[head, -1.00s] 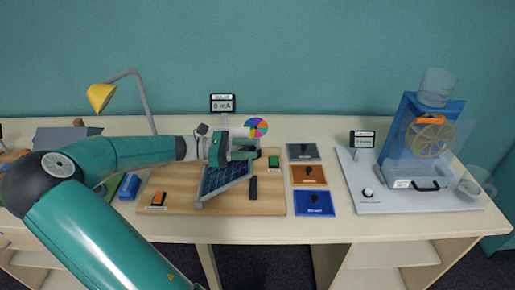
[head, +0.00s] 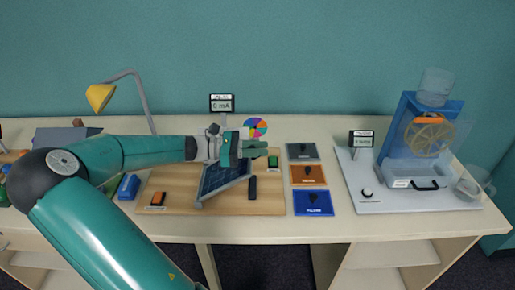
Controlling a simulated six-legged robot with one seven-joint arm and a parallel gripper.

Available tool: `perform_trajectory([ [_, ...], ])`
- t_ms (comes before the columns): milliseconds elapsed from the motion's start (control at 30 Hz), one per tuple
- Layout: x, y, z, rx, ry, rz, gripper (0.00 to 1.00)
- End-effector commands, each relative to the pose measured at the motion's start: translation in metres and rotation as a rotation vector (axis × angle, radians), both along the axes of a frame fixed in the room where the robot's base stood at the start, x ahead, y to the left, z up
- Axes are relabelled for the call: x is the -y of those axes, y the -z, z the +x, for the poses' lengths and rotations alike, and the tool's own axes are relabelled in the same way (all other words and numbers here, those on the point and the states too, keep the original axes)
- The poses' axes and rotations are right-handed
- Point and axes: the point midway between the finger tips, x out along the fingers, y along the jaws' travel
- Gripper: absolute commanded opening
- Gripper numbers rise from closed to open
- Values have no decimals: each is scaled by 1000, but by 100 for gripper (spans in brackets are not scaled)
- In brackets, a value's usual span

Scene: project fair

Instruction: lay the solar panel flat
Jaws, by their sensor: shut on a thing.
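The solar panel (head: 222,181) is a dark blue gridded sheet with a pale frame. It stands tilted on the wooden board (head: 180,203), its lower edge towards the front. My gripper (head: 255,150) is at the panel's upper right edge and is shut on the panel. The jaws and my wrist hide the panel's top part, so the exact contact is not clear.
A meter reading 0 mA (head: 222,103) and a coloured disc (head: 255,127) stand behind the board. A yellow lamp (head: 101,96) is at the back left. Grey, orange and blue plates (head: 314,202) lie right of the board. A water wheel rig (head: 428,135) stands at right.

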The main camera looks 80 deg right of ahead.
Motion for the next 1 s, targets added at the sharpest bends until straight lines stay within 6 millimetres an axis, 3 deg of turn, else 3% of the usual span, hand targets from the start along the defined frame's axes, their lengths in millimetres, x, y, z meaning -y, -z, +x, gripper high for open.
perform_trajectory([
  [367, 3, 24, -18, 129, 2, 29, 0],
  [700, 9, 78, -43, 379, 2, 84, 0],
  [1000, 11, 121, -52, 558, 0, 125, 0],
])
